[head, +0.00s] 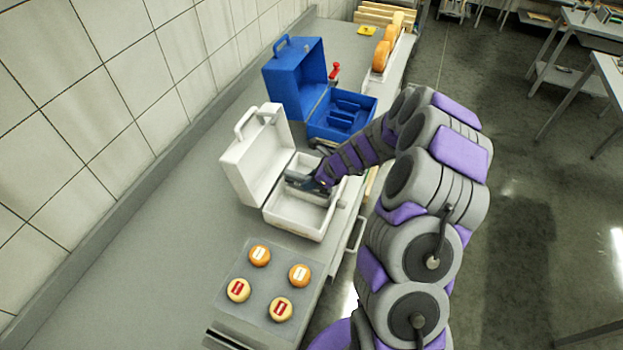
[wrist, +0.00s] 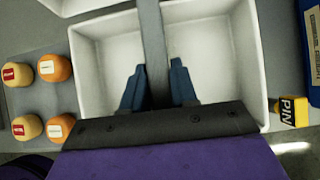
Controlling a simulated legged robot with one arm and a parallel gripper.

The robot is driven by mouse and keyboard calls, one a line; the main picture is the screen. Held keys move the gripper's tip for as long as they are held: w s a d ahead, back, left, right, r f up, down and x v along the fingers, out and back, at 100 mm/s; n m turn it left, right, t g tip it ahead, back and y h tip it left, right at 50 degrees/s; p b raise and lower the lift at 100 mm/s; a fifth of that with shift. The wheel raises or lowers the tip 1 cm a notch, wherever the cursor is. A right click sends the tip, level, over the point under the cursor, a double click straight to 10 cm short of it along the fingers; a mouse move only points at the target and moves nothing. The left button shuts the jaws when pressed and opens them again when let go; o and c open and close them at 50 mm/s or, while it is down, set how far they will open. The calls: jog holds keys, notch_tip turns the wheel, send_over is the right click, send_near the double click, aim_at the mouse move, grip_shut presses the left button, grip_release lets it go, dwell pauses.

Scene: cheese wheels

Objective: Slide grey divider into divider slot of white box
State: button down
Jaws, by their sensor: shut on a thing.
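The white box (head: 285,217) stands open on the counter, its lid (head: 255,160) raised on the left side. In the wrist view, its pale inside (wrist: 112,65) fills the middle. My gripper (head: 308,182) is over the box in the head view. In the wrist view, my gripper (wrist: 158,75) is shut on the grey divider (wrist: 152,35), a flat strip running up the picture between the two fingers, across the middle of the box. The slot is not clearly visible, and I cannot tell whether the divider is seated in it.
A blue open box (head: 342,115) stands just beyond the white box. Several small cheese wheels (head: 260,255) with red or white labels lie on a grey tray (head: 232,292) nearer me. A yellow block marked PIN (wrist: 291,111) is beside the box. Tiled wall runs along the left.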

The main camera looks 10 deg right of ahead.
jog(key=shift+f+b, duration=0.35)
jog(key=shift+f, duration=0.6)
jog(key=c, duration=0.8)
grip_release()
jog(key=p+v, duration=0.2)
jog(key=v, duration=1.5)
jog(key=shift+d, duration=0.15)
jog(key=shift+r, duration=0.15)
jog(key=s+a+r+n+g+h+b, duration=0.1)
jog(key=s+a+r+n+g+b, duration=0.35)
jog(key=s+a+n, duration=0.95)
jog(key=s+d+n+g+h+b, duration=0.1)
jog(key=s+d+n+h+b, duration=0.2)
jog(key=s+n, duration=0.8)
jog(key=s+d+h, duration=0.1)
jog(key=s+h, duration=0.1)
jog(key=s, duration=0.8)
jog(key=shift+s+d+r+g, duration=0.15)
jog(key=shift+d+r+g, duration=0.05)
jog(key=shift+r+g, duration=0.15)
